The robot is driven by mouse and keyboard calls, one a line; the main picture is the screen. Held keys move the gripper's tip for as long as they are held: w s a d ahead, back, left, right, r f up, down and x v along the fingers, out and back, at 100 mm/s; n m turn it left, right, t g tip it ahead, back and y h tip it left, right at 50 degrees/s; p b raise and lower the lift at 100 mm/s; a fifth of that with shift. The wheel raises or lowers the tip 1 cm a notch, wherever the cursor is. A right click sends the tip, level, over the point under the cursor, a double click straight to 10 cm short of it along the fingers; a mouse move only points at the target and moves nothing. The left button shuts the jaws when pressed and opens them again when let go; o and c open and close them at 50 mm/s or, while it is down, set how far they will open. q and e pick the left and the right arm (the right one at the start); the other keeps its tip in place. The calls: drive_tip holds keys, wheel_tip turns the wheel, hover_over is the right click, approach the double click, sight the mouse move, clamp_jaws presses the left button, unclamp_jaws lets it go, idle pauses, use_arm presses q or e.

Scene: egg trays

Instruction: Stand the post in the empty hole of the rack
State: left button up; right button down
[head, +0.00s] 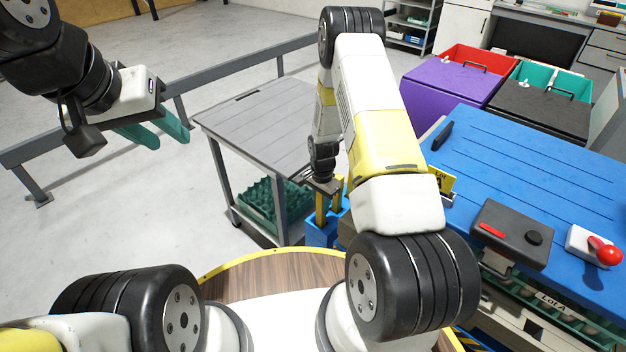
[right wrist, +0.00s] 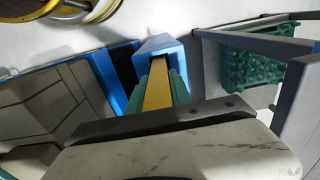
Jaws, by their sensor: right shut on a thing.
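My right gripper (head: 323,188) is shut on a yellow post (head: 321,207), low beside the grey cart. In the right wrist view the yellow post (right wrist: 157,92) lies between the green fingers (right wrist: 156,97). Its far end meets the dark opening of the blue rack (right wrist: 172,45). I cannot tell how deep the end sits. In the head view the blue rack (head: 322,234) is partly hidden by my right arm, and another yellow upright shows just right of the held post. My left gripper (head: 155,130) is open and empty at the upper left.
A grey cart (head: 250,120) with a green egg tray (head: 262,205) on its lower shelf stands left of the rack. A blue-topped table (head: 530,165) with a black box and a red-knobbed device is at the right. Purple and black bins stand behind.

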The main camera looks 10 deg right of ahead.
drive_tip(key=shift+f, duration=0.3)
drive_tip(key=c, duration=1.1)
unclamp_jaws()
